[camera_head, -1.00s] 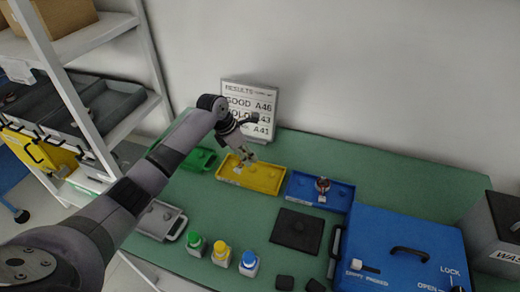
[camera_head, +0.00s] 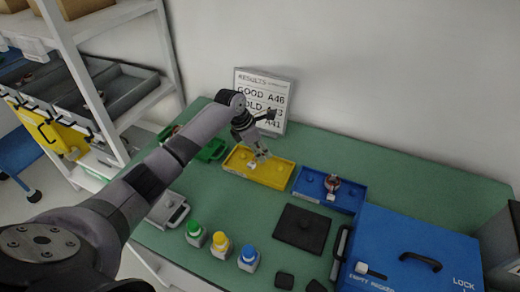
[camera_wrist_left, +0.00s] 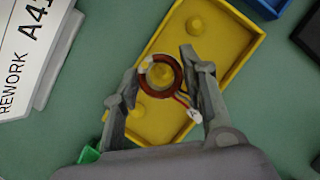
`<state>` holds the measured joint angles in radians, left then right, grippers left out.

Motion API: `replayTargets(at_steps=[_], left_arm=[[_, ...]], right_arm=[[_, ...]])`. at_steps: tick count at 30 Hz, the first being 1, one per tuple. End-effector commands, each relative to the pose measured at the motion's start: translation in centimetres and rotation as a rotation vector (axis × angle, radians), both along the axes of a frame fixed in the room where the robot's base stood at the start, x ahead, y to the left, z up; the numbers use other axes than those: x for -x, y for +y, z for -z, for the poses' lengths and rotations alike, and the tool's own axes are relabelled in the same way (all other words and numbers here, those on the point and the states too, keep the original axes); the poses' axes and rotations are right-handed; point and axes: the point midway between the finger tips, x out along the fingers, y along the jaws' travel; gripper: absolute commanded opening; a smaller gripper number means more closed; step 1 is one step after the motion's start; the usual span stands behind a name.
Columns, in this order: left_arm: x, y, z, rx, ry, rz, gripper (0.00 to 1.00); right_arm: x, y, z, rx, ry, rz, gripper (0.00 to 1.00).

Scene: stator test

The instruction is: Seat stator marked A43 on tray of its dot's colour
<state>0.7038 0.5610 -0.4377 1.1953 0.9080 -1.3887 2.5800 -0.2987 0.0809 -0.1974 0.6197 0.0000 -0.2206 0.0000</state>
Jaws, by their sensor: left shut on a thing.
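My left gripper (camera_head: 262,157) is over the yellow tray (camera_head: 284,179). In the left wrist view its two fingers (camera_wrist_left: 160,82) are shut on a copper-wound ring stator (camera_wrist_left: 175,77). Yellow shows through the ring's hole; I cannot tell whether the ring is around a peg. A white tag (camera_wrist_left: 194,116) hangs from its wires, its marking too small to read fully. The yellow tray also shows in the wrist view (camera_wrist_left: 228,50), with a bare peg (camera_wrist_left: 195,25) near its far end. Another stator (camera_head: 332,182) sits in the blue tray (camera_head: 349,203). My right gripper is out of view.
A green tray (camera_head: 214,150) lies left of the yellow one. A results board (camera_head: 262,90) stands behind. A shelf rack (camera_head: 115,85) stands left.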

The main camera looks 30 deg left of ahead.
Motion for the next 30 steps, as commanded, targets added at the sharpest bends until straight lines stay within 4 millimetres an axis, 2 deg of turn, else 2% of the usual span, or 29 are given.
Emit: replayTargets(at_steps=[10, 30], left_arm=[[0.0, -0.1, 0.1, 0.000, -0.001, 0.001, 0.07], [0.0, -0.1, 2.0, 0.000, 0.000, 0.001, 0.07]], right_arm=[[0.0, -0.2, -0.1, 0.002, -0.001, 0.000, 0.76], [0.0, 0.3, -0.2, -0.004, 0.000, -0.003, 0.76]])
